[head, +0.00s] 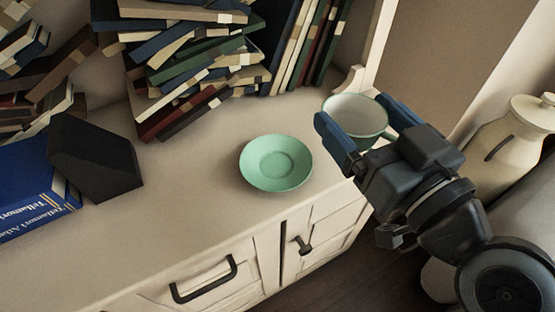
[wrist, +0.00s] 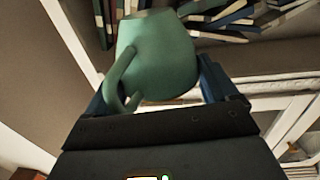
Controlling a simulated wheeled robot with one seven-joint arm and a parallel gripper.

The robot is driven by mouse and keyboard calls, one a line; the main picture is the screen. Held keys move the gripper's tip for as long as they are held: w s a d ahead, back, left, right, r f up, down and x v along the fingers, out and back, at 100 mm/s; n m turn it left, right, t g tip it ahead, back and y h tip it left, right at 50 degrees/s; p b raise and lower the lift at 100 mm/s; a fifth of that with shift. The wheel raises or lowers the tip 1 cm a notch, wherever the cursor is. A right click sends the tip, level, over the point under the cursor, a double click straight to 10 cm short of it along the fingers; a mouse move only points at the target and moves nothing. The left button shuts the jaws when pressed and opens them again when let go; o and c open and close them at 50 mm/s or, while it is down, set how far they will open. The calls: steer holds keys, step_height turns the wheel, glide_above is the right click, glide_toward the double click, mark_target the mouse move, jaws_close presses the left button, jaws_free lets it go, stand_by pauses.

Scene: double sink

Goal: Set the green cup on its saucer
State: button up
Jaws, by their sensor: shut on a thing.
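The green cup (head: 354,113), pale inside, is between the two blue fingers of my gripper (head: 354,122), to the right of the saucer. My gripper is shut on the cup. In the wrist view the cup (wrist: 160,55) fills the space between the fingers, with its handle towards the lower left. The green saucer (head: 276,163) lies empty on the cabinet top, near its front edge. The cup is apart from the saucer in the head view. I cannot tell whether its base, partly hidden by the gripper, touches the top.
Stacked books (head: 195,70) stand behind the saucer, with upright books (head: 305,45) at the back right. A black block (head: 95,160) and a blue book (head: 30,195) are at the left. The cabinet top (head: 195,190) is clear around the saucer. A cream jar (head: 510,135) stands at the far right.

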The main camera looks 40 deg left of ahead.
steer(key=shift+s+a+f, duration=0.3)
steer(key=shift+a+f, duration=1.5)
steer(key=shift+a, duration=0.05)
steer(key=shift+s+a+f, duration=0.3)
steer(key=shift+a+f, duration=1.45)
steer(key=shift+a, duration=0.15)
steer(key=shift+s+a+f, duration=0.3)
steer(key=shift+a+f, duration=1.5)
steer(key=shift+a, duration=0.05)
steer(key=shift+f+b, duration=0.4)
steer(key=shift+b, duration=0.2)
steer(key=o, duration=0.9)
steer(key=shift+r, duration=0.1)
